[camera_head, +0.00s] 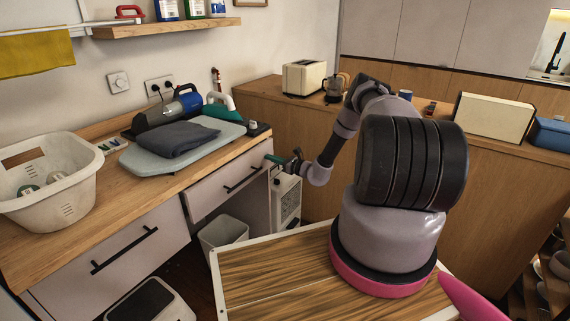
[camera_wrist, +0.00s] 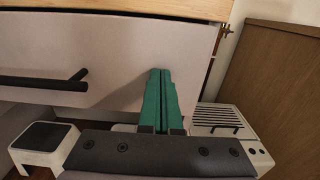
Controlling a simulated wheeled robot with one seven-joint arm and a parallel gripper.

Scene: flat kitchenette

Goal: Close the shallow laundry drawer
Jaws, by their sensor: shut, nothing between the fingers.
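The shallow drawer (camera_head: 226,186) has a pale front and a black bar handle (camera_head: 242,180), under the wooden counter at its right part. Its front looks close to the cabinet; a dark gap shows at its left side, and I cannot tell exactly how far out it stands. In the wrist view the drawer front (camera_wrist: 118,62) fills the upper left, with its handle (camera_wrist: 45,82) at left. My gripper (camera_head: 272,158) is at the right end of the front. Its green fingers (camera_wrist: 161,75) are shut and empty, pointing at the front right of the handle; contact is unclear.
A deeper drawer (camera_head: 115,245) is at left. The counter (camera_head: 110,185) holds a laundry basket (camera_head: 45,185) and an ironing board (camera_head: 150,160) with dark folded cloth. A bin (camera_head: 222,233) and a white heater-like unit (camera_head: 287,198) stand below. A wooden cabinet (camera_head: 320,125) stands behind.

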